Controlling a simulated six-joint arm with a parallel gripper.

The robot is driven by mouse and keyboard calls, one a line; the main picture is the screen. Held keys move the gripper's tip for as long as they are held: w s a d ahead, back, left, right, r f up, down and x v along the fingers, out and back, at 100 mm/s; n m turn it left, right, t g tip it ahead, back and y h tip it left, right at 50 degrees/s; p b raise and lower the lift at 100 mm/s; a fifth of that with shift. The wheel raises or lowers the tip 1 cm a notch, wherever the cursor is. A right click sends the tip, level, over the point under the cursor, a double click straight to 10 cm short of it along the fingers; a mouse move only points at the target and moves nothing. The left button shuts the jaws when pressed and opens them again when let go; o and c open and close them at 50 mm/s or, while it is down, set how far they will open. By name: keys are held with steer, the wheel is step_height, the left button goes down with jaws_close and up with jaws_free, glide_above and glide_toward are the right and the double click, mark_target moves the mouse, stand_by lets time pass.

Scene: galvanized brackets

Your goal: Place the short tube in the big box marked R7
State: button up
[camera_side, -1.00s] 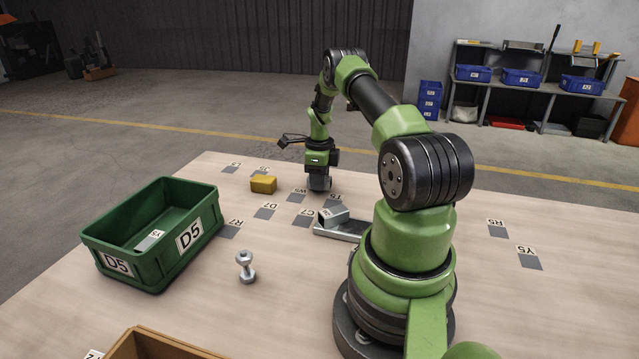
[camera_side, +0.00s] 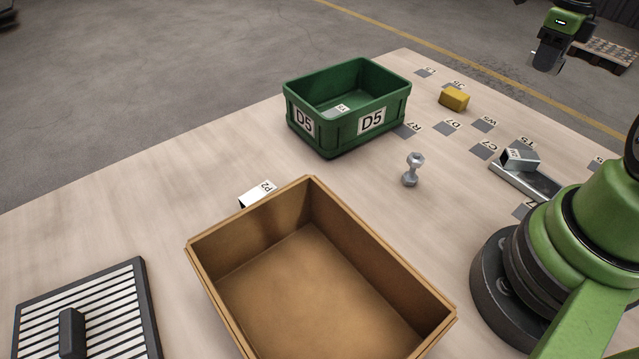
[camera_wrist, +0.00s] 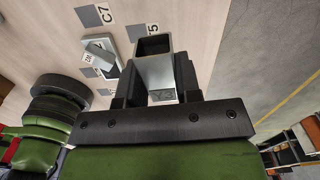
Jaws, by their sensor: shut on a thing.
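My gripper (camera_side: 546,60) is at the top right of the side view, raised above the far part of the table. In the wrist view, my gripper (camera_wrist: 156,85) is shut on a short grey square tube (camera_wrist: 154,72), with its open end pointing away from the palm. In the side view the tube is hard to tell from the dark fingers. A big green box (camera_side: 345,130) stands at the back, marked D5 on two sides. A big brown box (camera_side: 215,255) stands in front, open and empty in the part seen; no mark shows on it. A table label R7 (camera_side: 412,128) lies beside the green box.
A grey block (camera_side: 521,158) rests on a metal channel (camera_side: 530,182) near my base. A slatted grate (camera_side: 90,310) is at front left.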

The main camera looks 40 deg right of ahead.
steer(key=shift+w+a+r, duration=0.1)
steer(key=shift+w+r, duration=0.05)
steer(key=shift+r, duration=0.65)
steer(key=w+a+n, duration=0.9)
steer(key=w+a, duration=0.3)
steer(key=a, duration=0.3)
steer(key=w+a+n, duration=0.2)
steer(key=a+n, duration=0.7)
steer(key=a, duration=1)
steer(key=n, duration=1.7)
glide_above(313, 312)
step_height(313, 312, down, 11)
steer(key=shift+f, duration=2.2)
